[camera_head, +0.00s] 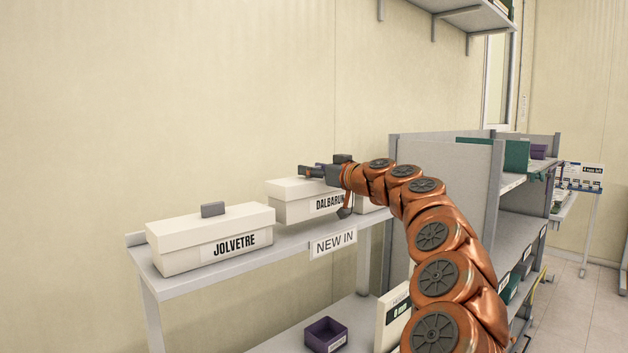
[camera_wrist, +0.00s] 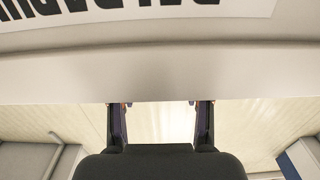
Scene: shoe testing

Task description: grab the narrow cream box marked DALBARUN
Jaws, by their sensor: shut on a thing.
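The narrow cream box marked DALBARUN (camera_head: 290,207) is on the upper shelf in the head view, with its label facing front. My gripper (camera_head: 318,171) is at the top of this box, reaching in from the right, and is shut on it. The exact part gripped is hidden. Whether the box is clear of the shelf I cannot tell. In the wrist view a pale box face with cut-off dark lettering (camera_wrist: 160,70) fills the upper part. The two fingers of my gripper (camera_wrist: 160,112) show below it, standing apart, with their ends at its edge.
A cream box marked JOLVETRE (camera_head: 185,245) with a grey knob stands to the left on the same shelf (camera_head: 200,284). A NEW IN sign (camera_head: 333,242) hangs at the shelf front. A purple bin (camera_head: 325,335) sits below. A grey rack panel (camera_head: 450,170) stands to the right.

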